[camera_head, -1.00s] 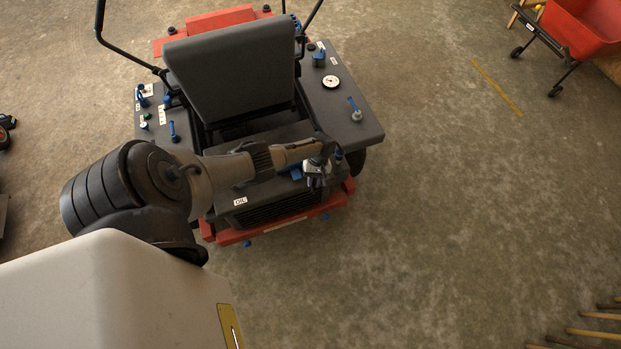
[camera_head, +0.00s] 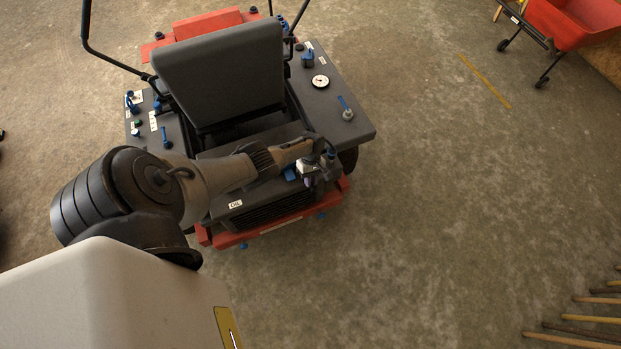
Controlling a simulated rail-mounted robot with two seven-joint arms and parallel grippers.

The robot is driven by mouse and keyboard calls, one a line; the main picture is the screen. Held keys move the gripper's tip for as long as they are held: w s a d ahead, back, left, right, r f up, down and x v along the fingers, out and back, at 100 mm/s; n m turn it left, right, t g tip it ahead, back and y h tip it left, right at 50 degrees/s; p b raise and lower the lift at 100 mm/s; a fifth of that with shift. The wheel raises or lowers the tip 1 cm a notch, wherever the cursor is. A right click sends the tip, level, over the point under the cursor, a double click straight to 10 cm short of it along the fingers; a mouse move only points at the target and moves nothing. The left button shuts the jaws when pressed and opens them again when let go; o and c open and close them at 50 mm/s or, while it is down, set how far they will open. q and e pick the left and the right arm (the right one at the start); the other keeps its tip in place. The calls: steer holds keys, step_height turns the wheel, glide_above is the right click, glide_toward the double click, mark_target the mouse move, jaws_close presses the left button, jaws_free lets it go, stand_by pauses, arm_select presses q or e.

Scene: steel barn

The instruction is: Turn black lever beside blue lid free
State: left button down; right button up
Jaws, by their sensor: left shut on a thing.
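A grey and red ride-on machine stands ahead of me, with its rear engine deck (camera_head: 275,212) nearest. My left arm reaches from the left over this deck. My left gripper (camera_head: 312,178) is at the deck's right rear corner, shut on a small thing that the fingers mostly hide. A blue part (camera_head: 289,174) shows just left of the gripper, and another blue piece (camera_head: 331,154) shows just right of it. I cannot tell which of these is the lid. The black lever cannot be made out clearly at the gripper. My right gripper is not in view.
The seat (camera_head: 222,75) rises beyond my forearm. The right side panel carries a white gauge (camera_head: 320,81) and a blue-handled valve (camera_head: 346,108). A red cart (camera_head: 572,25) stands at the top right, and wooden handles (camera_head: 580,330) lie at the lower right. The concrete floor between is clear.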

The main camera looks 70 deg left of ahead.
arm_select(q)
steer(key=shift+f, duration=0.1)
steer(key=c, duration=1.2)
jaws_free()
steer(key=shift+a, duration=0.1)
steer(key=shift+c, duration=0.2)
steer(key=shift+o, duration=0.7)
steer(key=p+v, duration=0.4)
steer(key=v, duration=1)
steer(key=shift+p, duration=0.4)
